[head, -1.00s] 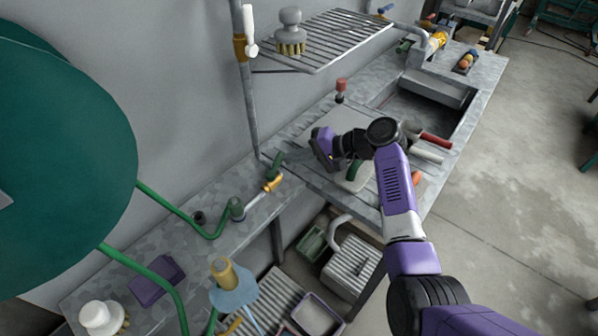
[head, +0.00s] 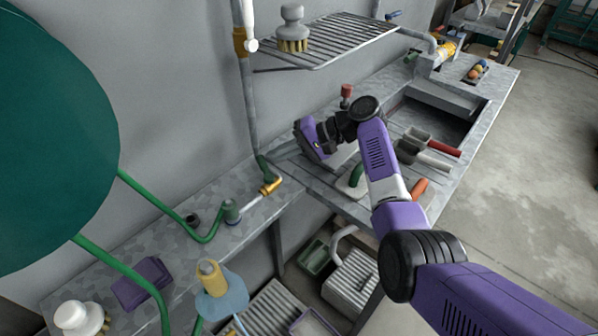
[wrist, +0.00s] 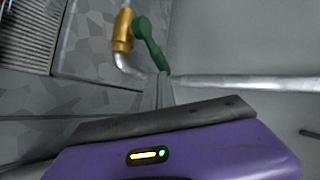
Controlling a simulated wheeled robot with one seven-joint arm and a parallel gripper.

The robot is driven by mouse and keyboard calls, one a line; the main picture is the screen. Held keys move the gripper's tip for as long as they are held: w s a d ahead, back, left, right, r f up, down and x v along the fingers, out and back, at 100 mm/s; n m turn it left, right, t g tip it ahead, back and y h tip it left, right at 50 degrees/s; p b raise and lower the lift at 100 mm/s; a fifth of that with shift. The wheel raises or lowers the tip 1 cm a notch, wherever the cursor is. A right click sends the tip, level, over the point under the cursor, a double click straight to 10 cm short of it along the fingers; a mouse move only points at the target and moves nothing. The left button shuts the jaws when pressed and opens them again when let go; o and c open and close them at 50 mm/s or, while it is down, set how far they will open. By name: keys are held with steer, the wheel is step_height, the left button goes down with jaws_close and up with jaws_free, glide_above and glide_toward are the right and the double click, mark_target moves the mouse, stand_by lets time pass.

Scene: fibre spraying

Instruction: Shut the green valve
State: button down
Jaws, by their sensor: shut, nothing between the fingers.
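The green valve's lever (wrist: 150,42) stands out beside a brass valve body (wrist: 123,30) in the wrist view. It slants down and right, at an angle to the body. In the head view the green lever (head: 263,168) is near the wall pipe's foot, above the brass fitting (head: 270,187) on the bench. My gripper (wrist: 163,92) is shut and empty, its narrow tip close to the lever's lower end. I cannot tell whether they touch. In the head view the purple gripper body is right of the valve, and its fingertips are hard to make out.
The vertical wall pipe (head: 249,95) rises behind the valve. A wire rack (head: 335,42) with a brush (head: 292,28) hangs above. A red-capped item (head: 346,92) stands behind my wrist. A green hose (head: 150,203) runs along the bench at left.

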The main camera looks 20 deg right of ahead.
mark_target(258, 156)
steer(key=shift+w+a, duration=0.45)
steer(key=shift+a, duration=0.3)
steer(key=shift+w+a, duration=0.25)
steer(key=shift+a, duration=0.85)
steer(key=v, duration=0.7)
steer(key=shift+d+r, duration=0.15)
steer(key=shift+d, duration=0.2)
steer(key=shift+s, duration=0.15)
